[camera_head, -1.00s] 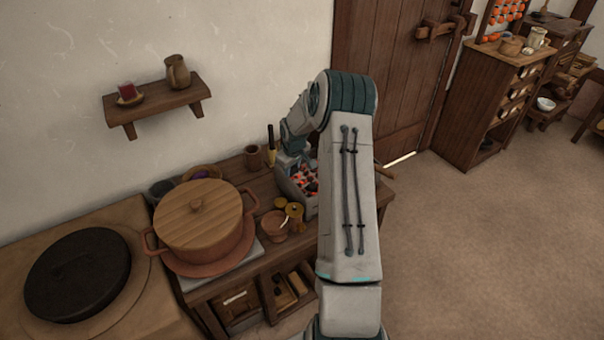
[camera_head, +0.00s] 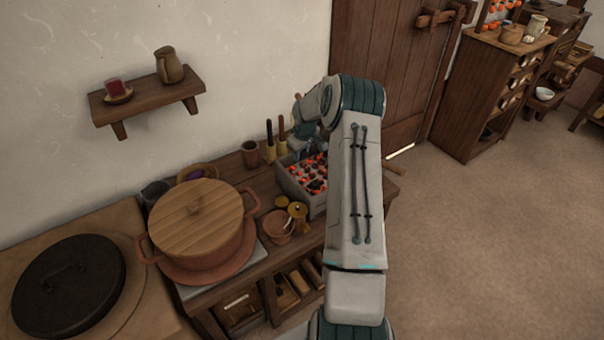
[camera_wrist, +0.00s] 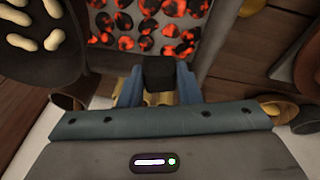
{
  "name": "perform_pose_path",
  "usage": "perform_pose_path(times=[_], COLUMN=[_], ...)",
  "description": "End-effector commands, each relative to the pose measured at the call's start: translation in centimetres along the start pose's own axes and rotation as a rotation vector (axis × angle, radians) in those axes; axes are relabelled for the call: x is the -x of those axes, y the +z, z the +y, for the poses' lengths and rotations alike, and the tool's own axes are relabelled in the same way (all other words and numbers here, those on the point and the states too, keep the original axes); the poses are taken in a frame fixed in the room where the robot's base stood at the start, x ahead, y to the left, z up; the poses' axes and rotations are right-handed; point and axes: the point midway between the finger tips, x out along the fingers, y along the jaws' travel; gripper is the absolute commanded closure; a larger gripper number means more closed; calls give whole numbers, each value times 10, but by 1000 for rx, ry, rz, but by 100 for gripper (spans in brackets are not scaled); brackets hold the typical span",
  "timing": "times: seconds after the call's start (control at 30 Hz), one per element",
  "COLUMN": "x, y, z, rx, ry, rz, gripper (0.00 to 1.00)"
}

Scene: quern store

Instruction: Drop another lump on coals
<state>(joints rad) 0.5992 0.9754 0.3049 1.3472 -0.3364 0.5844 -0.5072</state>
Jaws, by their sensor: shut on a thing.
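A grey open-topped box (camera_head: 290,190) of glowing orange and black coals (camera_head: 308,172) stands on the wooden bench. The coals also show at the top of the wrist view (camera_wrist: 150,22). My gripper (camera_wrist: 160,80) has blue fingers and is shut on a black lump (camera_wrist: 160,72). In the wrist view the lump overlaps the box wall just below the coals; its height above the box is hard to tell. In the head view my gripper (camera_head: 312,148) is at the box's far side, and the lump is hidden there.
A large lidded pot (camera_head: 200,222) stands left of the box, with small copper and yellow pots (camera_head: 280,222) between. Two dark-handled tools (camera_head: 275,140) and a brown cup (camera_head: 251,154) stand behind. A dark dish (camera_wrist: 35,50) of pale pieces is left in the wrist view.

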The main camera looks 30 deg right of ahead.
Motion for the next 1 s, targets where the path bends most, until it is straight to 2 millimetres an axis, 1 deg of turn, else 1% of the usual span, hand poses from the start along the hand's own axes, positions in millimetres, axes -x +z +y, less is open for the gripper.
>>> perform_pose_path(times=[0.4,0.43,0.47,0.5,0.53,0.83,0.93,1.0], x=[-1,-1,-1,-1,-1,0,7,15], y=[-2,-2,-2,-2,-2,-2,-2,-2], z=[5,5,5,5,5,5,6,6], rx=[-3,-3,-3,-3,-3,-4,-4,-4], ry=[1,1,1,1,1,2,3,3], rz=[-1,-1,-1,-1,-1,0,0,1], gripper=[100,67,59,48,44,44,44,44])
